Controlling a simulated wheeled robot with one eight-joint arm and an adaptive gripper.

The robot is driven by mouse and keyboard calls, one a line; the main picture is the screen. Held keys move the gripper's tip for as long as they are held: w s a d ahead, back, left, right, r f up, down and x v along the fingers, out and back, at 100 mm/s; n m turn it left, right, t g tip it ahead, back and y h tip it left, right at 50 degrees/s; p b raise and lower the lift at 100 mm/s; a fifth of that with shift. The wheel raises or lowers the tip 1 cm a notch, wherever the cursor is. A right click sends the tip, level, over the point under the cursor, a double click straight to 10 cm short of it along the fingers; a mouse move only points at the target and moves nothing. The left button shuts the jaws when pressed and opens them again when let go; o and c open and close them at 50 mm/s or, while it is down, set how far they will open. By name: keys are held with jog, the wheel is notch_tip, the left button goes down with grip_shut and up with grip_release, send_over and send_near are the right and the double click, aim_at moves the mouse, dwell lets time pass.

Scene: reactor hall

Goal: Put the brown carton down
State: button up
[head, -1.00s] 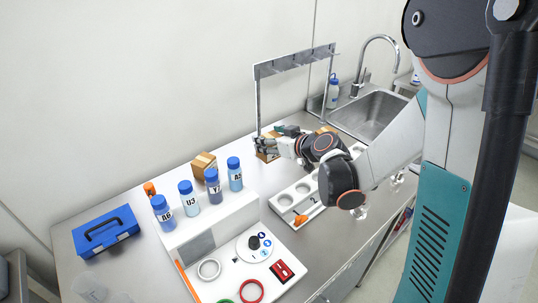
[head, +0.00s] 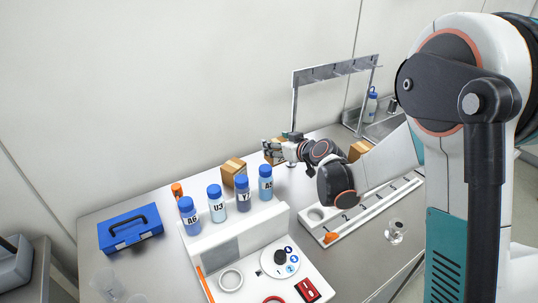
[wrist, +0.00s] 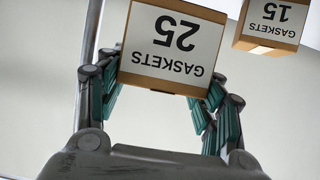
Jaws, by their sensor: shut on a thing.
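My gripper (wrist: 155,95) is shut on a brown carton (wrist: 172,45) with a white label reading "GASKETS 25", upside down in the wrist view. The green-padded fingers lie along its two sides. In the head view my gripper (head: 275,148) is at the back of the bench, with the held carton (head: 268,157) partly hidden behind it. I cannot tell whether its base touches the bench. A second brown carton (head: 234,171) stands to its left, behind the bottles. A carton labelled "GASKETS 15" (wrist: 272,24) shows at the upper right in the wrist view.
Several blue-capped bottles (head: 217,205) stand in a white console (head: 237,240) in front of the cartons. A metal rack (head: 335,70) rises right of my gripper. Another carton (head: 359,150) is behind my arm. A blue toolbox (head: 130,228) sits at left.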

jog(key=x, duration=0.2)
jog(key=b+x, duration=0.1)
jog(key=x, duration=0.2)
jog(key=shift+w+a+r, duration=0.15)
jog(key=shift+w+a, duration=0.1)
jog(key=shift+w, duration=0.15)
notch_tip(320, 180, down, 5)
jog(key=b, duration=0.3)
jog(key=shift+f, duration=0.2)
jog(key=shift+w, duration=0.1)
jog(key=shift+f, duration=0.15)
jog(key=o, duration=1.1)
